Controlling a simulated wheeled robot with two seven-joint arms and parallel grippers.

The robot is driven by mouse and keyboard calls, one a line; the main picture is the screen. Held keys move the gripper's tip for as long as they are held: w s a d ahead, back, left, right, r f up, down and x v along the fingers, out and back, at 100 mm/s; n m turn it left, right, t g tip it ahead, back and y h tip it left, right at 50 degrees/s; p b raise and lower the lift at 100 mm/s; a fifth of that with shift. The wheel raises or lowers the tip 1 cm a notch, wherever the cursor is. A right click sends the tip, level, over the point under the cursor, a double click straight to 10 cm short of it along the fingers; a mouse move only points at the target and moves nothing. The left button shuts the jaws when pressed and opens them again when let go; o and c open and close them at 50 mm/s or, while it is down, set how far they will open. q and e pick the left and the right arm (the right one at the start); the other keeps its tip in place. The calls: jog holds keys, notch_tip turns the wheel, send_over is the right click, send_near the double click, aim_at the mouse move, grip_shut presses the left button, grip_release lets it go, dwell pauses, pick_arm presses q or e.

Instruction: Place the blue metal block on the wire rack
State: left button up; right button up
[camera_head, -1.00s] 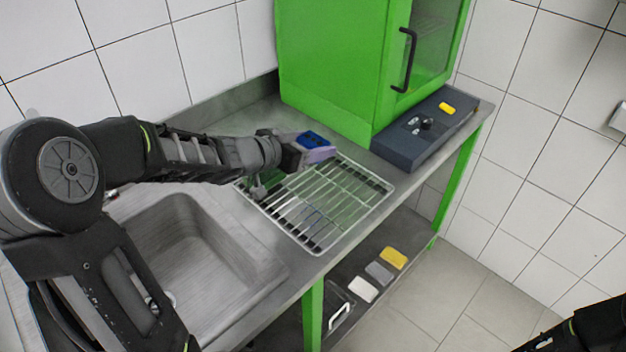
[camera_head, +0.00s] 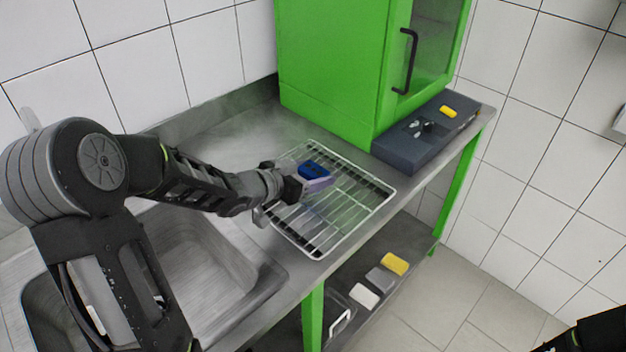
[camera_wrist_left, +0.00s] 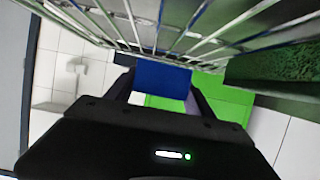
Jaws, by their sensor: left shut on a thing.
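The blue metal block (camera_head: 313,170) is between the fingers of my left gripper (camera_head: 312,182), which is shut on it. It also shows in the left wrist view (camera_wrist_left: 162,84), between the two dark fingers. In the head view the gripper and block are over the upper left part of the wire rack (camera_head: 345,215). The rack lies on the steel counter, and its bars cross the top of the left wrist view (camera_wrist_left: 190,25). I cannot tell whether the block touches the bars. Only a dark part of my right arm shows at the lower right; its gripper is out of view.
A green cabinet (camera_head: 335,75) with a black handle stands behind the rack. A sink (camera_head: 185,260) is to the left. Several small blocks lie on the lower shelf.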

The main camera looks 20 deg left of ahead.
pick_arm(q)
jog(key=shift+f, duration=0.85)
jog(key=shift+f, duration=0.25)
jog(key=o, duration=1.7)
jog(key=shift+c, duration=0.2)
jog(key=shift+r, duration=0.25)
jog(key=p+v, duration=0.1)
jog(key=v, duration=1.1)
